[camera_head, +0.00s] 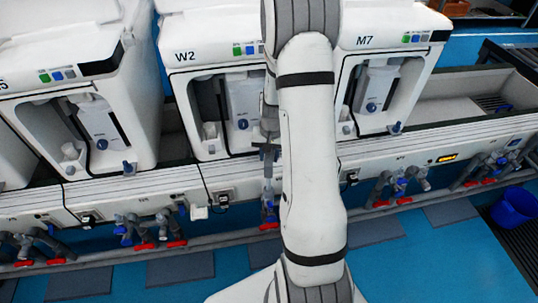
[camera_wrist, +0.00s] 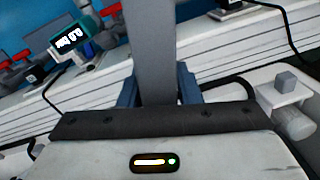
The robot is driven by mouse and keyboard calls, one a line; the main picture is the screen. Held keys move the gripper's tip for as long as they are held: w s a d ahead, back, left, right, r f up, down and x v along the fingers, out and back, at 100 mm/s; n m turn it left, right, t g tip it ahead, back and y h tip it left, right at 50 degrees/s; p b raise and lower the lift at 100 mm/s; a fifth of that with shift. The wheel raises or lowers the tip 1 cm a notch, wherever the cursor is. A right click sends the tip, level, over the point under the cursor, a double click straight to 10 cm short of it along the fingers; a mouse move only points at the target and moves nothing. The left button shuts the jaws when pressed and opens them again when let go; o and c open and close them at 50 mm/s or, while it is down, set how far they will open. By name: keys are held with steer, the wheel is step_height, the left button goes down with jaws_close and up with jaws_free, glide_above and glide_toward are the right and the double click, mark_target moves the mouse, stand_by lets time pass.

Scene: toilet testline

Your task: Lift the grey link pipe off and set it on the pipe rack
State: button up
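The grey link pipe (camera_wrist: 155,45) shows in the wrist view as a broad, plain grey bar. It runs from the top edge down between the two blue-grey fingers of my gripper (camera_wrist: 158,92). The fingers lie close against both sides of it, and its near end is hidden behind the dark palm edge. In the head view my gripper is largely hidden by my arm, in front of the bench between units W2 and M7. A thin grey upright piece (camera_head: 268,170) shows below it, above a valve with red and blue handles. I cannot make out a pipe rack.
White units W2 (camera_head: 212,60) and M7 (camera_head: 395,50) stand on the bench close to my arm. Valves with red handles (camera_head: 378,203) line its front. A blue bucket (camera_head: 515,207) stands at right. A small display (camera_wrist: 72,38) shows in the wrist view.

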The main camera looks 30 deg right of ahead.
jaws_close()
step_height(320, 180, up, 10)
steer(key=shift+f+p, duration=0.1)
steer(key=shift+p, duration=0.6)
steer(key=shift+r+p, duration=1.75)
steer(key=shift+r, duration=0.9)
